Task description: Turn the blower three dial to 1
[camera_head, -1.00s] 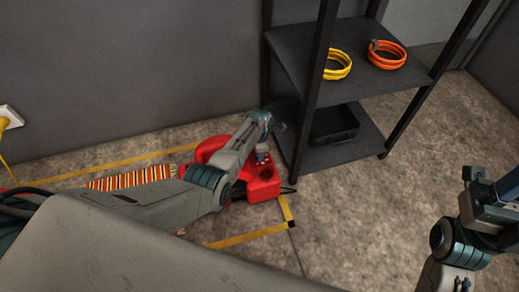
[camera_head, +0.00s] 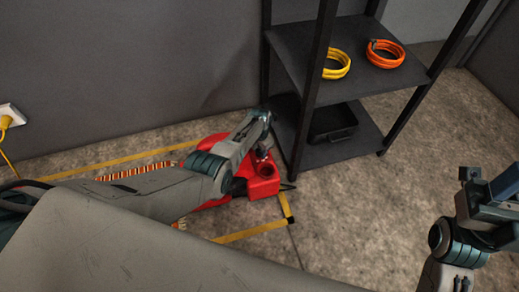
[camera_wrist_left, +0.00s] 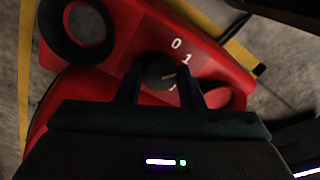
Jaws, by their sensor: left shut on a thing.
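The pointer aims right, a little below the 1. My left gripper (camera_head: 263,153) is at the blower, its fingers on both sides of the dial and shut on it. My right gripper (camera_head: 472,174) is away at the right; its jaw opening is unclear.
A dark shelf (camera_head: 345,70) stands behind the blower, holding a yellow coil (camera_head: 337,74), an orange coil (camera_head: 396,66) and a black bin (camera_head: 333,126). Yellow floor tape (camera_head: 250,233) borders the area. Floor at right is clear.

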